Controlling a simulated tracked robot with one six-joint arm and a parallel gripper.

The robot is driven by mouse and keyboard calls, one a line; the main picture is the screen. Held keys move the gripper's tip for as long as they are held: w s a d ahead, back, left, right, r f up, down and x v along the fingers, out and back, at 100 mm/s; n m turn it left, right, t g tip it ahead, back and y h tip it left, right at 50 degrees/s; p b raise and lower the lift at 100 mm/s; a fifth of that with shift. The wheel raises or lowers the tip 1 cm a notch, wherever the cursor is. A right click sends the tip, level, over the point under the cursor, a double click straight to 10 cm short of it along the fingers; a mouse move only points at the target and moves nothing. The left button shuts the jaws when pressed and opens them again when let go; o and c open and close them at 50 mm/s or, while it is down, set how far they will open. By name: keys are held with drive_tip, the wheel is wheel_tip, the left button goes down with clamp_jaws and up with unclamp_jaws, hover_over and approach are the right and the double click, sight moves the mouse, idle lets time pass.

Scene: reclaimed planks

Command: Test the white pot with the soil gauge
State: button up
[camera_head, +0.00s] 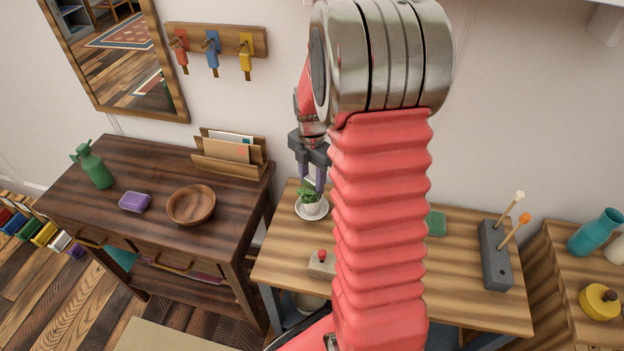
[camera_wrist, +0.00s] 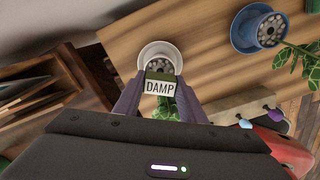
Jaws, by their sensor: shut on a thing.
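The white pot (camera_head: 313,207) stands on a white saucer on the wooden bench, with a small green plant in it. My gripper (camera_head: 313,184) points down right over it. In the wrist view, my gripper (camera_wrist: 160,98) is shut on the soil gauge (camera_wrist: 160,87), whose display reads DAMP. The gauge lies across the near part of the white pot (camera_wrist: 158,52), where pebbly soil shows. Its probe is hidden, so I cannot see how deep it sits. In the head view I cannot make out the gauge.
A blue pot (camera_wrist: 258,29) with a plant stands nearby; my arm hides it in the head view. A grey block (camera_head: 495,257) holding two sticks and a small box with a red knob (camera_head: 321,262) are on the bench. A dark sideboard (camera_head: 150,175) stands left.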

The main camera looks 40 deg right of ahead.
drive_tip(key=shift+f, duration=0.4)
drive_tip(key=o, duration=1.1)
drive_tip(key=shift+o, duration=0.2)
drive_tip(key=shift+r, duration=0.1)
wheel_tip(320, 180, up, 14)
drive_tip(key=shift+f, duration=0.2)
drive_tip(key=shift+r, duration=0.15)
idle(0.4)
wheel_tip(320, 180, up, 9)
idle(2.2)
idle(0.4)
